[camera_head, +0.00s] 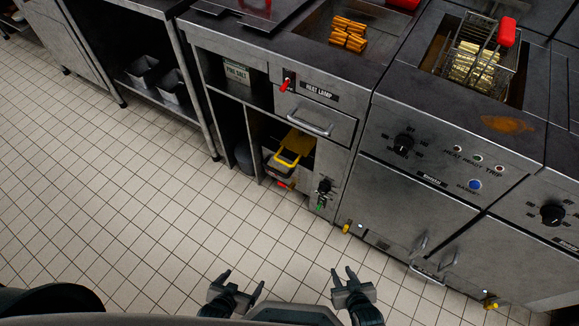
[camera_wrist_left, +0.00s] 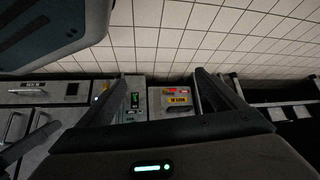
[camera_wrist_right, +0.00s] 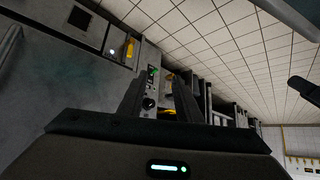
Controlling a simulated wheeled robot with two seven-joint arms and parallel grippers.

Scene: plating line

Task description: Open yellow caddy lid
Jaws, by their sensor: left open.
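The yellow caddy (camera_head: 286,163) stands in a low open cubby under the heat lamp counter, with a dark body and yellow upper parts. A yellow panel (camera_head: 299,141) shows at its back; whether this is the lid and how it is set, I cannot tell. In the left wrist view the caddy's front with a yellow label (camera_wrist_left: 178,99) shows between the fingers. In the right wrist view its yellow part (camera_wrist_right: 168,111) is partly hidden by a finger. My left gripper (camera_head: 244,278) and right gripper (camera_head: 342,270) are open, empty and well short of the caddy.
Above the cubby are a drawer with a bar handle (camera_head: 311,124) and a red switch (camera_head: 286,84). A knob panel (camera_head: 323,190) stands right of the cubby. The fryer cabinet (camera_head: 400,200) is further right. Tiled floor (camera_head: 200,230) lies clear before the counter.

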